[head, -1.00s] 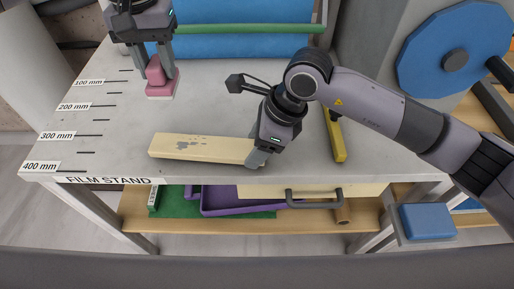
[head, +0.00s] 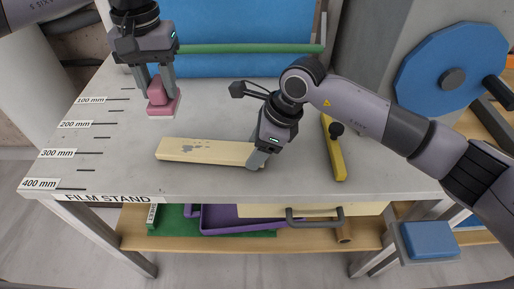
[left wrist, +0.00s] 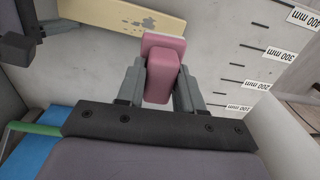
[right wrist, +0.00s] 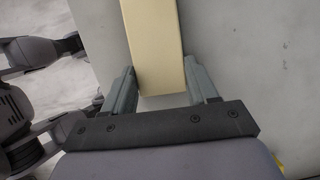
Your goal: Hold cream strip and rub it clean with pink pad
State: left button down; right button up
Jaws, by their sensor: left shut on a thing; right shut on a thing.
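The cream strip (head: 215,153) extends left from my right gripper (head: 258,157), with grey smudges on its upper face. That gripper is shut on the strip's right end; the right wrist view shows the strip (right wrist: 153,45) between the fingers. I cannot tell whether the strip touches the slab. My left gripper (head: 160,85) is shut on the handle of the pink pad (head: 163,107), behind the strip's left end and apart from it. The left wrist view shows the pad (left wrist: 163,75) gripped, with the smudged strip (left wrist: 125,18) beyond. The pad's underside is hidden.
The grey slab (head: 110,165) has millimetre marks along its left side. A yellow tool (head: 335,160) lies right of my right gripper. A green bar (head: 250,47) and blue roll (head: 240,65) are at the back. A shelf below holds a purple tray (head: 225,222).

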jog(key=shift+f, duration=0.4)
dwell(0.4)
jog(key=o, duration=1.7)
jog(key=shift+f, duration=0.1)
jog(key=shift+s, duration=0.1)
jog(key=c, duration=1.7)
jog(key=o, duration=1.7)
jog(key=c, duration=1.8)
